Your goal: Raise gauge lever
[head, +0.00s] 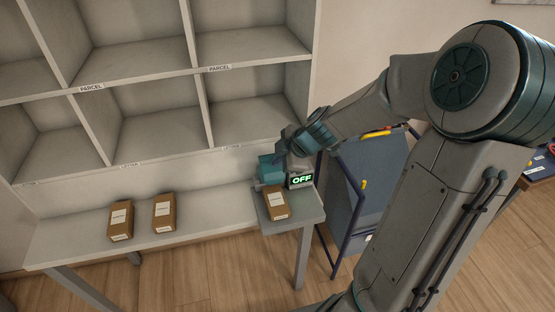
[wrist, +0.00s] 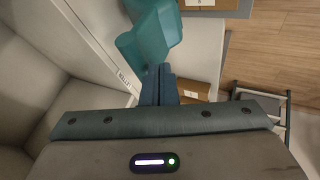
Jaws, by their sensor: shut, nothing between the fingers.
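No part is clearly recognisable as a gauge lever. A teal device (head: 270,168) stands on the right end of the grey table, beside a small black display (head: 300,180) that reads OFF. The same teal body shows at the top of the wrist view (wrist: 152,35). My gripper (head: 281,155) is at the teal device. In the wrist view my gripper's fingers (wrist: 158,70) are together and empty, with their tips close to the teal body. I cannot tell whether they touch it.
A brown parcel (head: 276,203) lies in front of the display. Two more parcels, a left one (head: 121,221) and a right one (head: 164,212), lie on the grey table (head: 205,222). Grey pigeonhole shelves (head: 160,118) rise behind. A blue-grey cart (head: 368,180) stands close on the right.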

